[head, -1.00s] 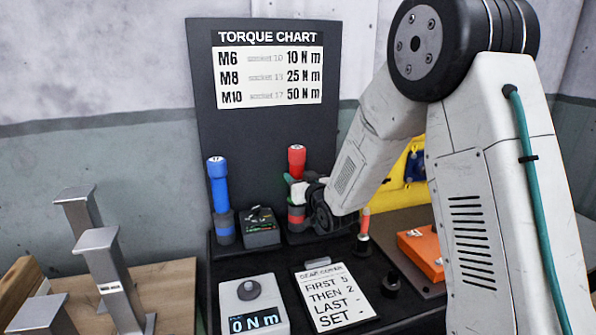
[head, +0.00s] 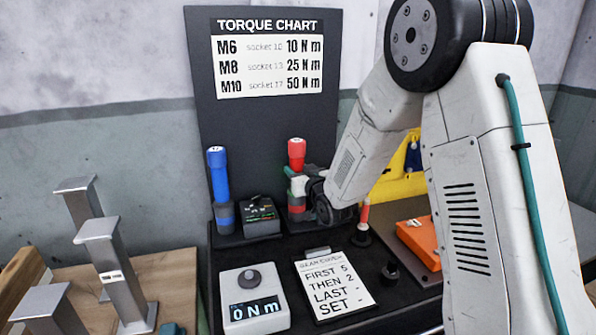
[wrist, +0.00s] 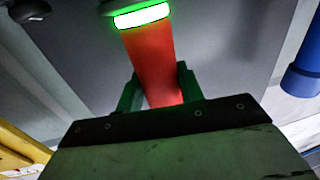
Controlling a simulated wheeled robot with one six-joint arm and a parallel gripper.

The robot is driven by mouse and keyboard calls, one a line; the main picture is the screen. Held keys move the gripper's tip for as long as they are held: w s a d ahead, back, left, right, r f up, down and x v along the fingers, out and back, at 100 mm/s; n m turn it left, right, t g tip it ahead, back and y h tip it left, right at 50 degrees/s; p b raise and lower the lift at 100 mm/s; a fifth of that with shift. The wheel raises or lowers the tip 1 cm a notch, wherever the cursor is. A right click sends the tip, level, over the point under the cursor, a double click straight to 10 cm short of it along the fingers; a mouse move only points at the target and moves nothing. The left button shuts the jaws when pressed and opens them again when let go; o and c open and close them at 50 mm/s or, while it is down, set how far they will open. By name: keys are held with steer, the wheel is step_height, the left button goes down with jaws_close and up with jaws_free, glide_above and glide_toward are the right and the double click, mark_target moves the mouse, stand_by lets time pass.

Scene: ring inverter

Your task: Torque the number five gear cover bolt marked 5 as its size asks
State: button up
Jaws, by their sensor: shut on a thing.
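A red-topped driver (head: 296,155) stands upright at the back of the black bench, below the torque chart. My gripper (head: 300,188) is shut around its shaft; the arm partly hides the grip. In the wrist view the red shaft (wrist: 155,65) rises between the green fingers (wrist: 157,90), with a lit green ring at its top. The torque chart (head: 268,60) lists M6 socket 10, 10 N m; M8 socket 13, 25 N m; M10 socket 17, 50 N m. A gear cover card (head: 335,285) reads FIRST 5, THEN 2, LAST, SET. I cannot see the bolt marked 5.
A blue-topped driver (head: 218,175) stands to the left, with a small black box (head: 261,217) between. A dial unit (head: 254,298) shows 0 N m. Metal posts (head: 110,265) stand at left.

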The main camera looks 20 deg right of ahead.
steer(key=o, duration=1.2)
steer(key=shift+f, duration=0.1)
